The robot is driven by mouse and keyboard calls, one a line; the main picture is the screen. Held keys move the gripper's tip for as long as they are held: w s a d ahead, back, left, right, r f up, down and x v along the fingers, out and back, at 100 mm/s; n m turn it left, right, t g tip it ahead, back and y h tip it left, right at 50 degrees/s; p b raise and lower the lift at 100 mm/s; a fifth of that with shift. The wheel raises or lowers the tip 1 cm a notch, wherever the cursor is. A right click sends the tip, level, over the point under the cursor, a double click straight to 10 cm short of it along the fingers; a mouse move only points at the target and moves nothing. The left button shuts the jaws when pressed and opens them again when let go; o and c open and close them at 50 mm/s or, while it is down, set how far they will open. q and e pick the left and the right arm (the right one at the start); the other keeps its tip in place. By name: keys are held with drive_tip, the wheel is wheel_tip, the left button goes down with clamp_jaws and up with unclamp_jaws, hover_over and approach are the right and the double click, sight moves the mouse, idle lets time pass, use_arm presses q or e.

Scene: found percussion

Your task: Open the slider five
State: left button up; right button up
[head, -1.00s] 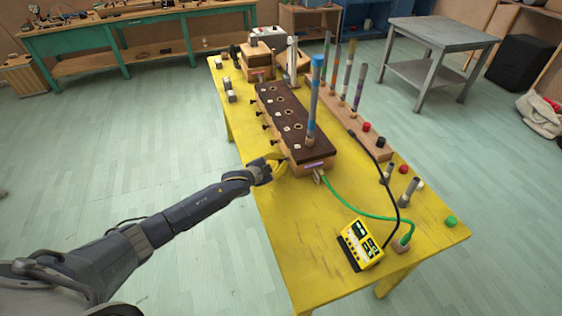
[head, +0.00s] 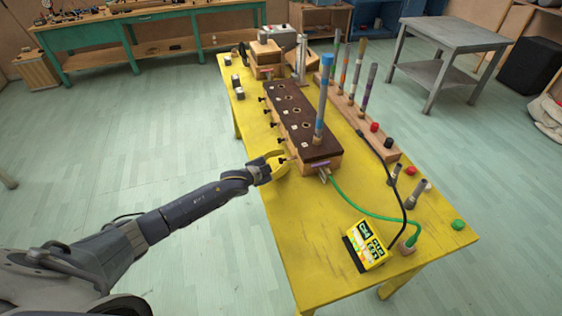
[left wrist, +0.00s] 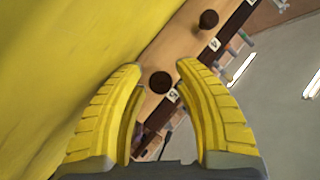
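The long wooden box (head: 320,168) with a dark top stands on the yellow table, with a row of dark slider knobs along its left side. The slider five knob (left wrist: 161,82) is round and dark, beside a white label reading 5 (left wrist: 173,96). It also shows in the head view (head: 282,160), partly hidden by my fingers. My left gripper (left wrist: 158,75) is open, its two yellow fingers apart on either side of this knob, with a gap visible to each. In the head view my left gripper (head: 279,163) is at the box's near left corner. My right gripper is not in view.
The slider four knob (left wrist: 208,19) is just farther along the box. A blue-topped tube (head: 321,110) stands upright on the box. A green cable (head: 360,208) runs from its near end toward a yellow device (head: 368,243). The table's left front is clear.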

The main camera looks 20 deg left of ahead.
use_arm(q)
drive_tip(key=v, duration=1.2)
idle(0.3)
